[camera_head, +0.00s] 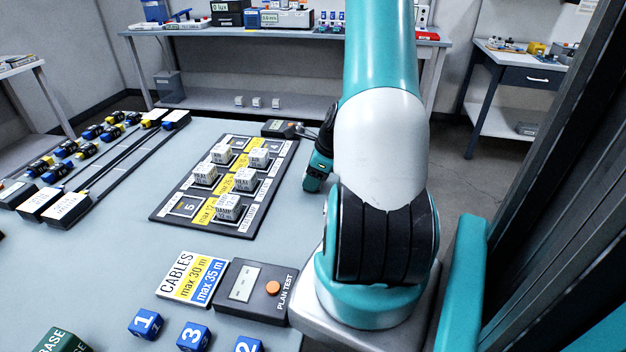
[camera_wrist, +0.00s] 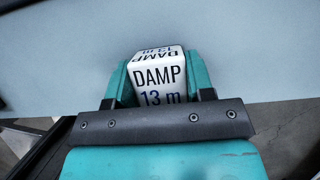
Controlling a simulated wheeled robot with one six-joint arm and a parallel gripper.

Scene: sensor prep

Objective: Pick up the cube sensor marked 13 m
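The white cube sensor (camera_wrist: 158,77) reads "DAMP 13 m" in the wrist view. It sits between the two teal fingers of my gripper (camera_wrist: 160,82), which press against its left and right sides. The surface behind it is plain blue-grey. In the head view my gripper (camera_head: 317,172) is over the right edge of the table, to the right of the sensor board. The held cube cannot be made out there, and how far it is from the tabletop is unclear.
The black board (camera_head: 163,212) with yellow strips holds several white cubes; its square marked 5 (camera_head: 187,207) is empty. A PLAN TEST box (camera_head: 250,290), a CABLES card (camera_head: 191,278) and numbered blue cubes (camera_head: 146,323) lie in front. Cable rails (camera_head: 67,207) lie at left.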

